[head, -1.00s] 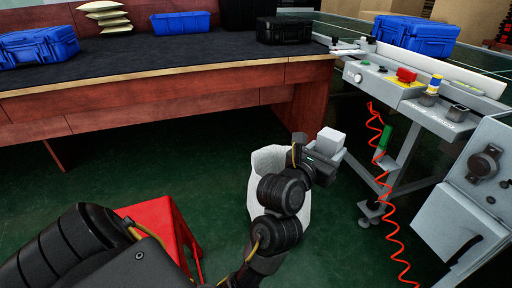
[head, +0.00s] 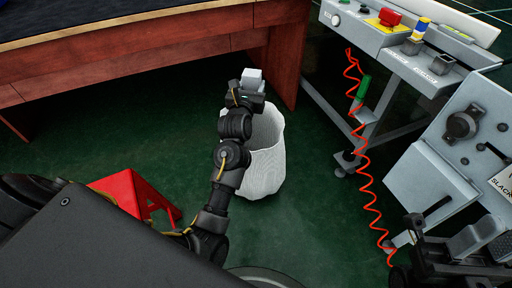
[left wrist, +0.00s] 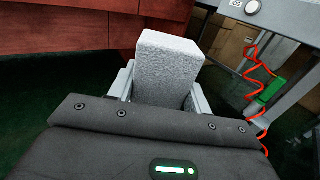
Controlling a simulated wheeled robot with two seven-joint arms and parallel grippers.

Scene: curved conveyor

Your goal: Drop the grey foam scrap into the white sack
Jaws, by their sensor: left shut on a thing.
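The grey foam scrap (head: 253,79) is a pale block held upright in my left gripper (head: 247,90). In the left wrist view the foam scrap (left wrist: 168,72) stands between the two light grey fingers of the left gripper (left wrist: 160,90), which is shut on it. The white sack (head: 265,172) stands open-topped on the green floor. In the head view the foam shows just above the sack's far rim, and my arm hides the sack's left side. My right gripper (head: 465,242) shows partly at the lower right, away from the sack; its jaw gap is unclear.
A red-brown workbench (head: 150,55) stands behind the sack. A grey control console (head: 400,45) with a red button and a coiled red cable (head: 366,170) is to the right. A red stool (head: 130,195) stands at lower left. Green floor is open around the sack.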

